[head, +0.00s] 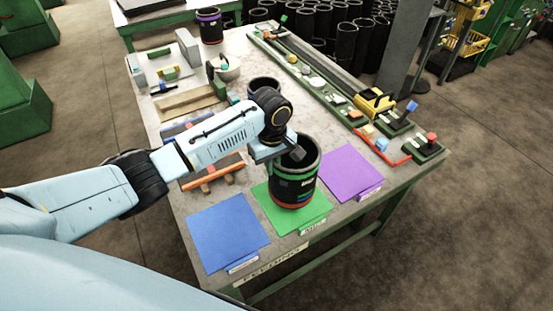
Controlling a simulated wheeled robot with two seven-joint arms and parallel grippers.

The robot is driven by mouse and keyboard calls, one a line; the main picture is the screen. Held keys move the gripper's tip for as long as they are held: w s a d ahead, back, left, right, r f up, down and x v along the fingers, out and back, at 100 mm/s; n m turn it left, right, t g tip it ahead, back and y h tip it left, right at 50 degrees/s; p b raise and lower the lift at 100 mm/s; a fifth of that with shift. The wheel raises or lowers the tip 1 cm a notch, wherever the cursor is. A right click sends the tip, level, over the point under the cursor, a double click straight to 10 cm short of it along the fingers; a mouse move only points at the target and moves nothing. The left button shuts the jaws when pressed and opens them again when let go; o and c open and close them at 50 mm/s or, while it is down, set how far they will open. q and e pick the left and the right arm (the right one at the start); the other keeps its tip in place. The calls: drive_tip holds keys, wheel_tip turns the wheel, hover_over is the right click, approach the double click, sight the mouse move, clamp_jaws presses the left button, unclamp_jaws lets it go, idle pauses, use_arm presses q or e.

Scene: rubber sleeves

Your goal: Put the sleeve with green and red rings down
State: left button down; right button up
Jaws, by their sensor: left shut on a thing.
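The sleeve with green and red rings (293,186) is a black upright cylinder, with a green band near its top and a red band at its bottom. My left gripper (286,151) is shut on its upper wall at the rim, on the left side. The sleeve is over the green mat (318,212); I cannot tell whether its base touches the mat or hangs just above it. The gripper's fingertips are partly hidden by its own body and the sleeve. My right gripper is not in view.
A blue mat (228,232) lies left of the green mat and a purple mat (350,172) right of it, both empty. Another dark sleeve (262,84) stands behind my arm. A purple-ringed sleeve (209,26) stands at the table's far end. A green rail (322,82) runs along the right edge.

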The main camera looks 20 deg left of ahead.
use_arm(q)
drive_tip(key=f, duration=0.4)
drive_tip(key=shift+w+d+f, duration=0.1)
drive_tip(key=shift+w+f, duration=0.15)
drive_tip(key=shift+f, duration=0.05)
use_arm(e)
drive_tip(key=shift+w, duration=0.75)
use_arm(q)
drive_tip(key=c, duration=2)
unclamp_jaws()
drive_tip(key=shift+s+f, duration=0.1)
drive_tip(key=shift+f, duration=0.15)
drive_tip(key=o, duration=0.4)
drive_tip(key=shift+o, duration=0.2)
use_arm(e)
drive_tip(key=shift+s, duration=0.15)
use_arm(q)
wheel_tip(320, 180, up, 12)
drive_tip(key=shift+r, duration=0.15)
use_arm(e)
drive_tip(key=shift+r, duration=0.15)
